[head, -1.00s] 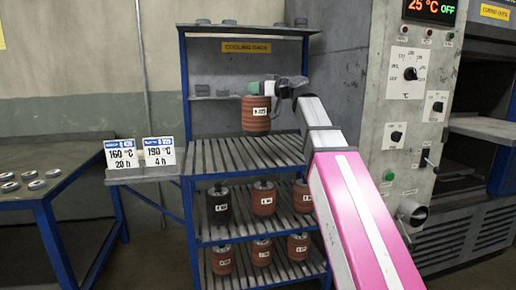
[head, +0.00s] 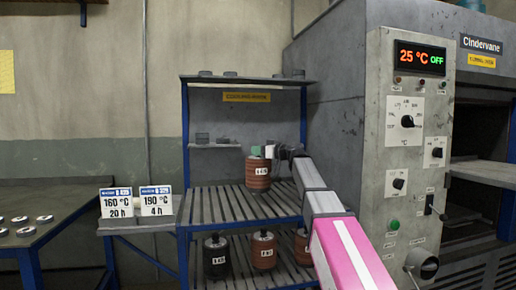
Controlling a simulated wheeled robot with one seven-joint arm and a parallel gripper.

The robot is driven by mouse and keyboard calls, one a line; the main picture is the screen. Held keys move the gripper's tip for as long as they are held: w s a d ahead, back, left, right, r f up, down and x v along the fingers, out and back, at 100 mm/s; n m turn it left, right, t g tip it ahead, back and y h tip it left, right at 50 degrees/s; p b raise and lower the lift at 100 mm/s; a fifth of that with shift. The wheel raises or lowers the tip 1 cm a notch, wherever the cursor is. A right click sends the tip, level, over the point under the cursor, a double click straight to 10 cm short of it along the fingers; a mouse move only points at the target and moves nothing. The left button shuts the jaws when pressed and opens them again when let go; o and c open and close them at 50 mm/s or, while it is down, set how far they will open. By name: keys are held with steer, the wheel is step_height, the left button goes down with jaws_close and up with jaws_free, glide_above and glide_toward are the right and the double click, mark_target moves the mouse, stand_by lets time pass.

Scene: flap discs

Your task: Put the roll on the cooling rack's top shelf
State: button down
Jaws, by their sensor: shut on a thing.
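The roll (head: 258,175) is a reddish-brown ribbed cylinder with a small white label, upright in the head view. My gripper (head: 268,151) is shut on its top end, with a green part showing there. The cooling rack (head: 185,150) is a blue-framed stand with a yellow sign. Its top slatted shelf (head: 222,205) is otherwise bare. The roll's lower end overlaps the back part of this shelf in the picture; I cannot tell whether it touches the slats.
Several labelled rolls, one of them a dark roll (head: 216,257), stand on the shelf below. Two temperature signs (head: 136,202) stand on a small ledge at left. A grey oven control panel (head: 407,150) rises close to the right of my arm.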

mark_target(259, 160)
steer(key=shift+w+f, duration=0.15)
steer(key=shift+w, duration=0.1)
steer(key=shift+f, duration=1.95)
steer(key=c, duration=0.8)
jaws_free()
steer(key=shift+f, duration=0.15)
steer(key=v, duration=1.2)
